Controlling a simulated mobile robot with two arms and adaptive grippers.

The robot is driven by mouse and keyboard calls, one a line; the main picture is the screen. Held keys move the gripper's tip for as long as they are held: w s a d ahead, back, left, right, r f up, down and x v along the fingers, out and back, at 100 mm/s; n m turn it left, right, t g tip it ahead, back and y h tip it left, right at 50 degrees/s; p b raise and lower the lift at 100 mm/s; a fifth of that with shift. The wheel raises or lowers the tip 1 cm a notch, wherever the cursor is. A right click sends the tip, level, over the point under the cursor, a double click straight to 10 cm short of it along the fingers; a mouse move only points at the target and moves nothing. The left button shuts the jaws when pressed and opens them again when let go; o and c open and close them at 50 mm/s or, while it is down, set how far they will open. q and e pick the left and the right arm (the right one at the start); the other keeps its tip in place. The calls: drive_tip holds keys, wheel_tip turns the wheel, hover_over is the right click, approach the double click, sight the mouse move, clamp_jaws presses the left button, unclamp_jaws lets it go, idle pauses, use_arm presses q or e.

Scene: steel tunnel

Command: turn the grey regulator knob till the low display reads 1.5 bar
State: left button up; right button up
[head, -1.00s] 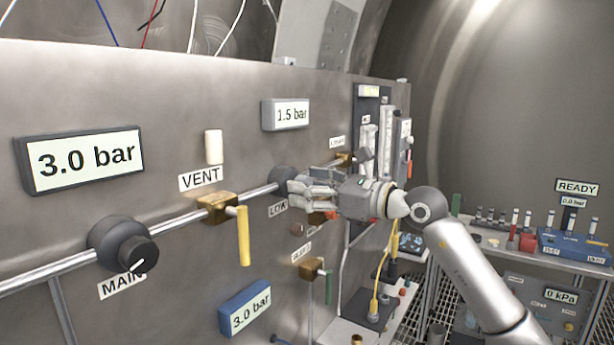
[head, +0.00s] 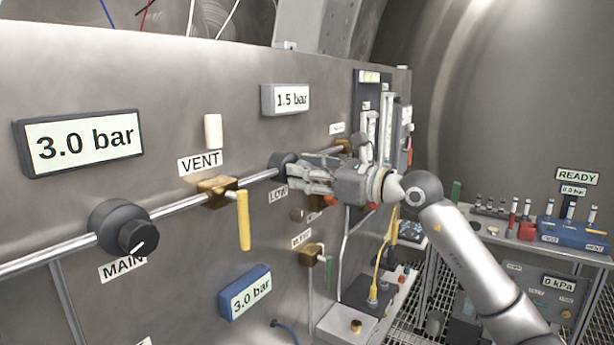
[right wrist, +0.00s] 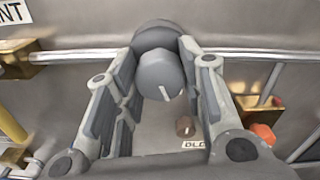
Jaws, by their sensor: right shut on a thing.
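The low display (head: 292,99), a grey box on the steel panel, reads 1.5 bar. The grey regulator knob (right wrist: 160,78) sits below it on the pipe over the LOW label (head: 279,194); its white pointer mark faces down and slightly right in the right wrist view. My right gripper (head: 296,173) is at this knob, its fingers on either side of it and shut on it. In the head view the fingers hide part of the knob. My left gripper is not in view.
Left along the pipe are the yellow VENT handle (head: 243,220) and the black MAIN knob (head: 137,237). The large display (head: 83,143) and the blue display (head: 244,291) both read 3.0 bar. A brass valve (head: 312,255) lies below my gripper. Flow tubes (head: 387,125) stand right of it.

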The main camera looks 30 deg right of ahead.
drive_tip(key=o, duration=1)
drive_tip(key=shift+o, duration=0.2)
drive_tip(key=shift+s, duration=0.15)
drive_tip(key=v, duration=1.1)
drive_tip(key=shift+s+d, duration=0.2)
drive_tip(key=shift+s, duration=0.15)
